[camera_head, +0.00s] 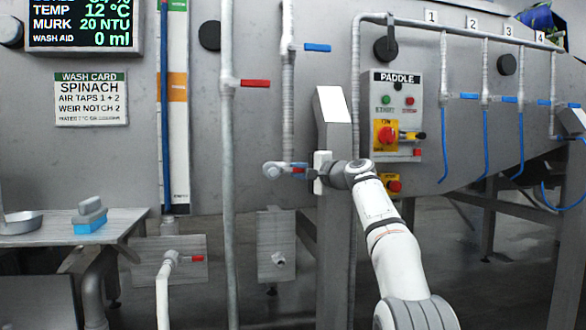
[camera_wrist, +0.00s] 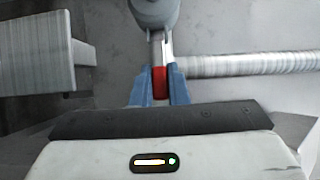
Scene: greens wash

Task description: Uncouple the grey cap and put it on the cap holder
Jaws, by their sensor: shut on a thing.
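My gripper (camera_head: 292,171) reaches left from the end of my white arm, level with a pipe end. In the wrist view its two blue fingers (camera_wrist: 159,88) are shut on a red lever (camera_wrist: 160,80). A short metal stem joins the lever to a rounded grey fitting (camera_wrist: 153,12). In the head view a round grey end (camera_head: 272,171) shows just left of the fingers; I cannot tell whether it is the grey cap. A grey stub (camera_head: 279,260) sticks out of a metal plate (camera_head: 270,230) lower down; I cannot tell whether this is the cap holder.
A vertical pipe with a red-handled tap (camera_head: 255,83) stands left of my gripper. A grey post (camera_head: 335,230) stands close behind my wrist. The paddle control box (camera_head: 396,115) is to the right. A bench (camera_head: 50,236) with a blue sponge (camera_head: 90,225) is at left.

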